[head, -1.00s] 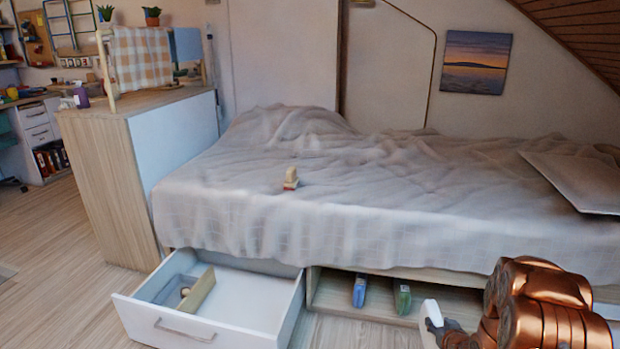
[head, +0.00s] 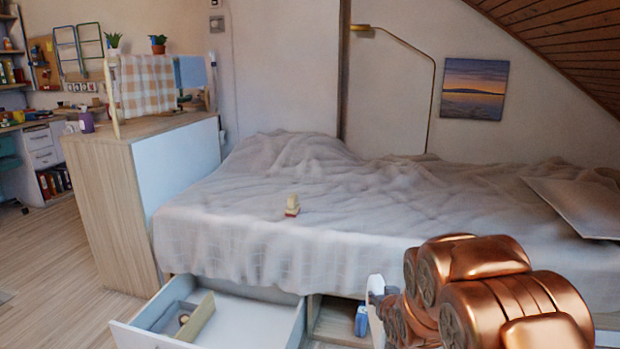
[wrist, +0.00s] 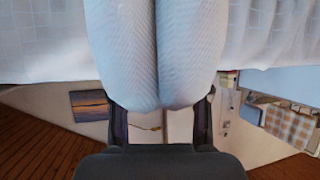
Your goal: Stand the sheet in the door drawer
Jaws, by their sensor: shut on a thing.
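My gripper (wrist: 160,112) is shut on the white sheet (wrist: 188,50), a folded, rounded bundle with a crease down its middle. In the head view, part of the sheet (head: 375,288) shows at the left of my copper arm, which hides most of the gripper. The drawer (head: 260,322) is pulled out from under the bed at lower left, apart from the sheet. A wooden divider (head: 197,318) crosses it, and a small round brown thing (head: 184,319) lies left of the divider. The drawer's front is cut off by the picture's lower edge.
The bed (head: 350,215) with its rumpled grey cover stands behind the drawer. A small wooden block-like thing (head: 292,206) is on the cover. A blue item (head: 361,321) is in the open space under the bed. A wooden cabinet (head: 110,205) stands left, with clear floor before it.

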